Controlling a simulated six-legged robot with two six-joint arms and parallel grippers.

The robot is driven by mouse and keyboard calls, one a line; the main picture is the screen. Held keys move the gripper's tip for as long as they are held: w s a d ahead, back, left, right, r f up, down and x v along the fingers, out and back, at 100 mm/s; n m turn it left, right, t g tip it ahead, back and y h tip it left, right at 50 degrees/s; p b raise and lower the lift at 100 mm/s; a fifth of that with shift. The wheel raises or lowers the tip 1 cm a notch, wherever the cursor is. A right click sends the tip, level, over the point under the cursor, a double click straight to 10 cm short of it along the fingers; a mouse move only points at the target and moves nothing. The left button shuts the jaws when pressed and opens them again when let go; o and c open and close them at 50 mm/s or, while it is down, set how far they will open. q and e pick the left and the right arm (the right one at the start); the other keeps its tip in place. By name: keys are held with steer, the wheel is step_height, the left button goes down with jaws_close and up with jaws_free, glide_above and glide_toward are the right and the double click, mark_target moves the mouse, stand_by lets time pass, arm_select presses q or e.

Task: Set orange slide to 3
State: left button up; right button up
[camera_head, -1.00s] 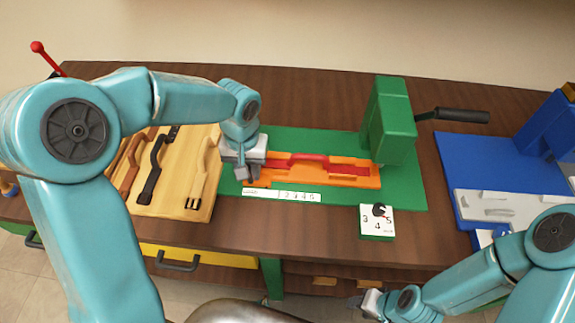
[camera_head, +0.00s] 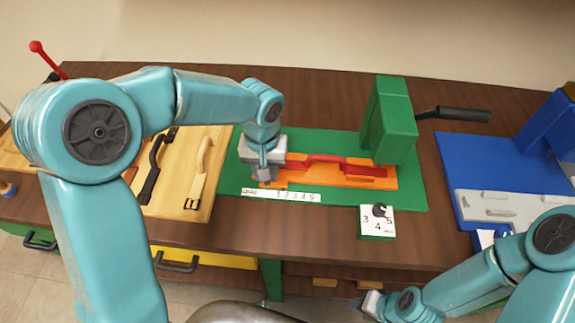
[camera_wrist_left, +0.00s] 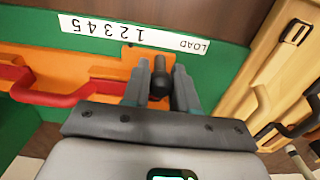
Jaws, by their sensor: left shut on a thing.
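The orange slide (camera_head: 345,174) lies on the green base plate (camera_head: 415,190), with a red handle-shaped piece (camera_head: 325,160) on top. My left gripper (camera_head: 265,180) is at its left end. In the left wrist view my left gripper (camera_wrist_left: 158,95) is shut on the slide's dark knob (camera_wrist_left: 159,78). The white scale strip (camera_head: 280,195) reads LOAD and 1 to 5; in the wrist view (camera_wrist_left: 135,34) the knob end lies beside the stretch between LOAD and 1. My right gripper (camera_head: 371,303) is low at the front, too small to read.
A green block (camera_head: 390,120) with a black handle (camera_head: 462,115) stands over the slide's right end. A white numbered card with a black knob (camera_head: 377,222) stands in front. A wooden board (camera_head: 185,195) with several handles lies left, a blue station (camera_head: 462,165) right.

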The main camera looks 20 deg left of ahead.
mark_target(281, 185)
arm_select(q)
steer(key=shift+w+d, duration=0.1)
steer(key=shift+d, duration=0.35)
steer(key=shift+w+d, duration=0.1)
steer(key=shift+d, duration=0.4)
steer(key=shift+w+d+f, duration=0.1)
steer(key=shift+w+d, duration=0.05)
steer(key=shift+d, duration=0.55)
steer(key=shift+a, duration=0.3)
steer(key=o, duration=0.8)
